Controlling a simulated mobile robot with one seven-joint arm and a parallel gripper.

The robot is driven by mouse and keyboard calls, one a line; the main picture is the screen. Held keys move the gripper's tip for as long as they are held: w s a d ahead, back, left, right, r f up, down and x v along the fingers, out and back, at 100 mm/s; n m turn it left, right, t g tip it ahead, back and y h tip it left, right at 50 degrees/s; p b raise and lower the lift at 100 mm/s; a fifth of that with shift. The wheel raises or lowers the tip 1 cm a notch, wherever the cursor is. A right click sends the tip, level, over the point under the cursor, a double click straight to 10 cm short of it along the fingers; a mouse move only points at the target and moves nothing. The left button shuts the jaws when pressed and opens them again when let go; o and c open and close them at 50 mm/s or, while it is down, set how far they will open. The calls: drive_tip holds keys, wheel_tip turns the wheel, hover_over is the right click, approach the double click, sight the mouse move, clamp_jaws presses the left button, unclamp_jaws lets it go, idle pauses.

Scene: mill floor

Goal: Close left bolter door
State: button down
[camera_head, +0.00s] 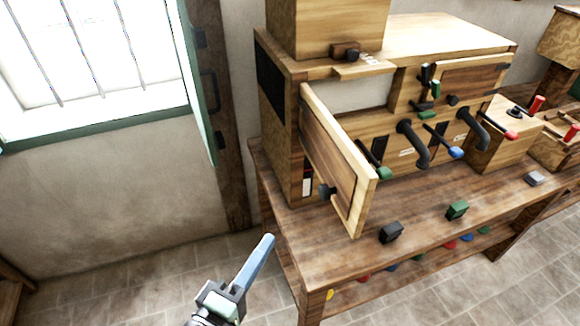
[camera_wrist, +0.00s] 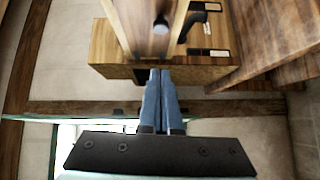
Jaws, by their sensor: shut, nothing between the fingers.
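The left bolter door (camera_head: 337,165) is a wooden panel on the front left of the wooden bolter cabinet (camera_head: 281,128). It stands open, swung out toward the front over the bench, with a dark knob (camera_head: 327,192) on it. My gripper (camera_head: 265,243) is at the lower middle, left of the door and in front of the bench's left end, apart from the door. Its blue fingers are together and empty. In the wrist view the closed fingers (camera_wrist: 160,75) point toward the door (camera_wrist: 146,30), whose knob shows above the tips.
The cabinet stands on a wooden bench (camera_head: 350,262) carrying a dark block (camera_head: 391,232) and a green block (camera_head: 457,210). Black curved handles and coloured levers project from the cabinet front. A barred window with a green shutter (camera_head: 197,80) is at left.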

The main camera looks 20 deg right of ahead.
drive_tip(key=p, duration=0.5)
approach(320, 190)
drive_tip(key=w+a+x, duration=0.1)
drive_tip(key=x, duration=0.5)
drive_tip(key=shift+s+d+f, duration=0.1)
drive_tip(key=shift+s+d, duration=0.2)
drive_tip(key=shift+d, duration=0.1)
drive_tip(key=shift+d+n, duration=0.15)
drive_tip(key=shift+n, duration=0.15)
